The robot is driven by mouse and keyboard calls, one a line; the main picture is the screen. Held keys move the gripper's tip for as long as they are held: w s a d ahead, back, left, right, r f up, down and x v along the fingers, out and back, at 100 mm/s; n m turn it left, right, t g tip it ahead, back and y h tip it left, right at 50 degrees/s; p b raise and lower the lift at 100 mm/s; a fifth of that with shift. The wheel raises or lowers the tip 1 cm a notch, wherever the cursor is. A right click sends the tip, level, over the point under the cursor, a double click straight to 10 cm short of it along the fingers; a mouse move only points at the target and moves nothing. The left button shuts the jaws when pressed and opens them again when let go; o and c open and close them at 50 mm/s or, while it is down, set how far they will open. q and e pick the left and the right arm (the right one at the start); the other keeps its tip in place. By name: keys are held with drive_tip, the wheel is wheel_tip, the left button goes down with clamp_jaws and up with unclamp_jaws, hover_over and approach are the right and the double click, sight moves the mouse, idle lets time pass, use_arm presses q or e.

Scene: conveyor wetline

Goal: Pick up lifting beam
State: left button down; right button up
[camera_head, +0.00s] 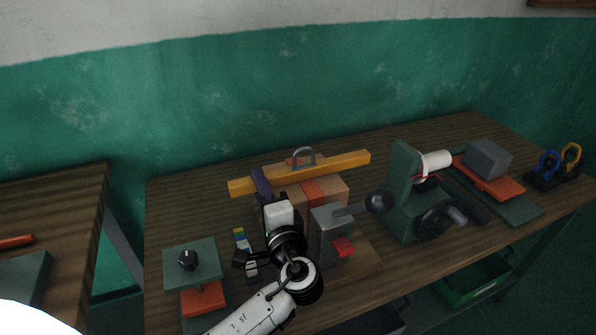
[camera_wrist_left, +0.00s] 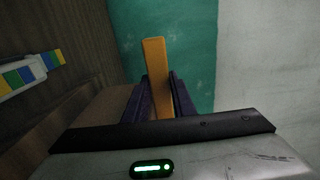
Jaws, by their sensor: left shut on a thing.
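The lifting beam (camera_head: 330,164) is a long yellow-orange bar with a grey lifting loop (camera_head: 303,156) at its middle. It lies across the top of a brown box (camera_head: 333,190) with an orange-red band. My left gripper (camera_head: 262,182) reaches the beam left of the loop, its dark purple fingers at the bar. In the left wrist view, the beam (camera_wrist_left: 155,62) stands between the two purple fingers of the left gripper (camera_wrist_left: 158,90), which is shut on it. I cannot tell whether the beam is clear of the box. My right gripper is out of view.
A grey block with a red piece (camera_head: 343,247) stands right of my left wrist, near a green machine (camera_head: 402,195). A grey block on an orange plate (camera_head: 487,159) is at right. The green wall is behind.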

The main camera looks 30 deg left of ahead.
use_arm(q)
drive_tip(key=shift+r+p, duration=1.3)
drive_tip(key=shift+r, duration=0.4)
wheel_tip(320, 180, up, 9)
drive_tip(key=s+d+p, duration=0.2)
drive_tip(key=p, duration=0.1)
drive_tip(key=shift+d, duration=0.15)
idle(0.5)
